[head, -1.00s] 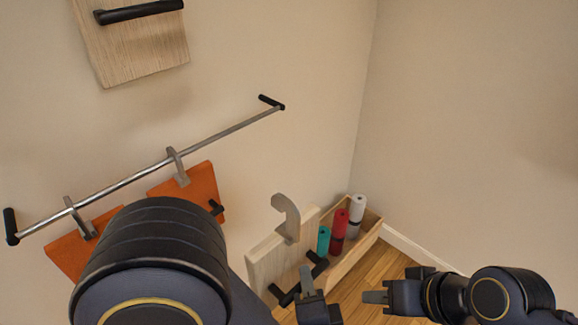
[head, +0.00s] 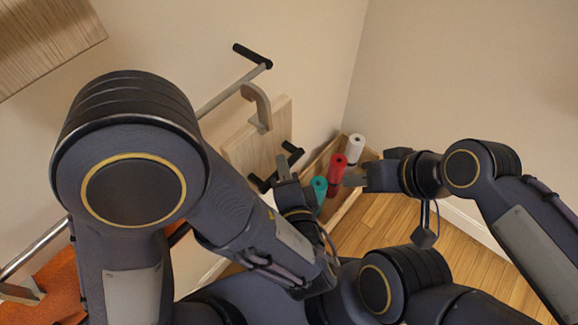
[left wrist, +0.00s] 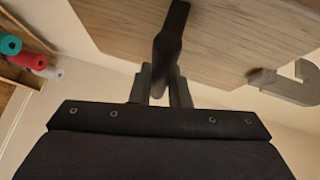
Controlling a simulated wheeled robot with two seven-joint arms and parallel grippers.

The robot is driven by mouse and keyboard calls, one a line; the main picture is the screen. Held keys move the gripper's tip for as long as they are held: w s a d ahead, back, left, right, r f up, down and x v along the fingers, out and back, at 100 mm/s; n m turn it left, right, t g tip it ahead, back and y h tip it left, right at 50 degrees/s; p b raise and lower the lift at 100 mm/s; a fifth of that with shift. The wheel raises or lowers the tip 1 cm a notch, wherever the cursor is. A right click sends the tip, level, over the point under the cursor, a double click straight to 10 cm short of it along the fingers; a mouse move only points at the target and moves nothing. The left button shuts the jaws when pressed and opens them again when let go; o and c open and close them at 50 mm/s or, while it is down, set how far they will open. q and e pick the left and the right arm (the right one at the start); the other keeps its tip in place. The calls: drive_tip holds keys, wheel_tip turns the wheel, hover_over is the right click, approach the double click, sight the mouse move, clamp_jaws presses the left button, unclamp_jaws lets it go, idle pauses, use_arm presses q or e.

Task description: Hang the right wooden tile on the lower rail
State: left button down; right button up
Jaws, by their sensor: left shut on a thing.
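The wooden tile (head: 240,152) is pale wood with a grey hook (head: 262,108) at its top and a black bar handle. My left gripper (head: 284,170) is shut on this handle (left wrist: 168,45), holding the tile in front of the wall. The metal rail (head: 222,96) runs behind my left arm, its right end on a black bracket (head: 252,56). The hook's top is close to the rail near that end; I cannot tell whether they touch. In the left wrist view no rail shows in the hook (left wrist: 288,84). My right gripper (head: 356,178) is right of the tile, its opening unclear.
An orange tile (head: 60,285) is partly hidden behind my left arm at lower left. Another wooden panel (head: 45,35) is at upper left. A wooden box (head: 345,205) with teal, red and white rolls stands on the floor by the corner. The right wall is bare.

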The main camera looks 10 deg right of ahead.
sight(270, 156)
use_arm(q)
drive_tip(key=shift+w+a+r+p, duration=0.1)
drive_tip(key=shift+w+a+p, duration=0.25)
drive_tip(key=shift+w+a, duration=0.3)
drive_tip(key=shift+w+a+p, duration=0.35)
drive_tip(key=shift+w+a, duration=0.05)
drive_tip(key=shift+w, duration=0.35)
drive_tip(key=shift+w+a+p, duration=0.55)
drive_tip(key=shift+w, duration=0.25)
drive_tip(key=shift+w+a+p, duration=0.55)
drive_tip(key=shift+w, duration=0.2)
drive_tip(key=shift+f+b, duration=1.5)
drive_tip(key=shift+b, duration=0.4)
drive_tip(key=c, duration=1.3)
unclamp_jaws()
